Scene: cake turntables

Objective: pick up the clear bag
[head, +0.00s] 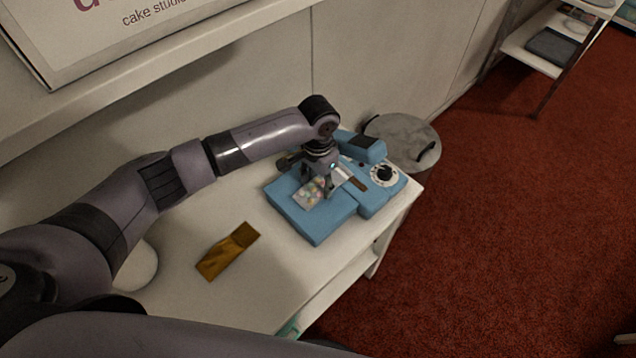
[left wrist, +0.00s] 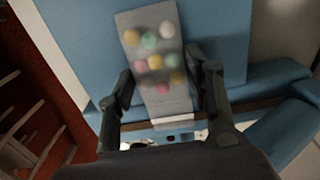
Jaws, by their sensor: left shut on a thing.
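The clear bag (head: 309,194) holds several coloured balls and is over the flat top of the blue machine (head: 320,222). In the left wrist view the bag (left wrist: 150,45) stretches away from between the fingers, over the blue surface. My left gripper (head: 318,186) points down and is shut on the bag near one end; its fingers (left wrist: 162,88) stand on either side of it. The gripper hides part of the bag in the head view. I cannot tell whether the bag touches the machine. My right gripper is out of view.
A golden-brown pouch (head: 228,251) lies on the white table (head: 245,293) left of the machine. The machine's raised part with a dial (head: 384,174) stands right of my gripper. A grey lidded bin (head: 405,138) is beyond the table's end. The wall is close behind.

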